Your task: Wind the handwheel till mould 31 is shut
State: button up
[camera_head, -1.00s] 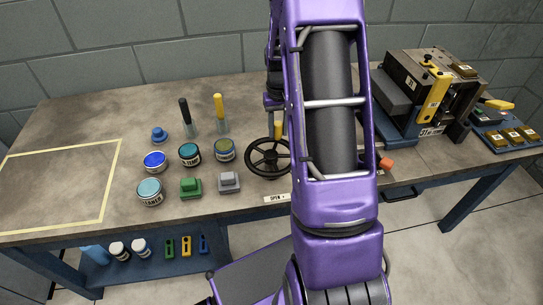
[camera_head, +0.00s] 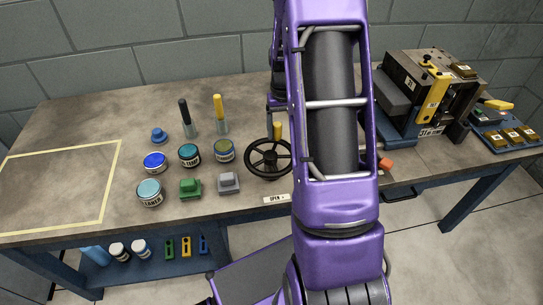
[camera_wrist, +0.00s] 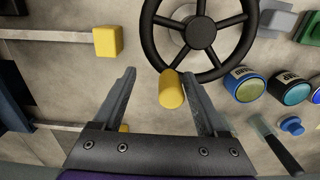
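The black handwheel (camera_head: 270,158) lies at the bench front, partly behind my arm. Its yellow crank knob (camera_head: 278,132) is on the far side of the rim. In the wrist view, the handwheel (camera_wrist: 202,32) is at the top and the yellow knob (camera_wrist: 172,92) points toward me. My gripper (camera_wrist: 156,72) is open; its fingers stand apart on either side of the knob, which appears nearer the right finger. Contact cannot be told. The dark mould (camera_head: 410,90) with a yellow strap sits on a blue base at the right. Its gap is hard to judge.
Paint tins (camera_head: 189,154), a green block (camera_head: 190,188) and a grey block (camera_head: 229,183) stand left of the wheel. An OPEN label (camera_head: 277,199) is at the front edge. In the wrist view a yellow block (camera_wrist: 108,41) sits on a rod to the left.

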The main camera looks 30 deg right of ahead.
notch_tip(320, 180, up, 9)
jog(key=p, duration=0.6)
jog(key=shift+a, duration=0.1)
dwell(0.3)
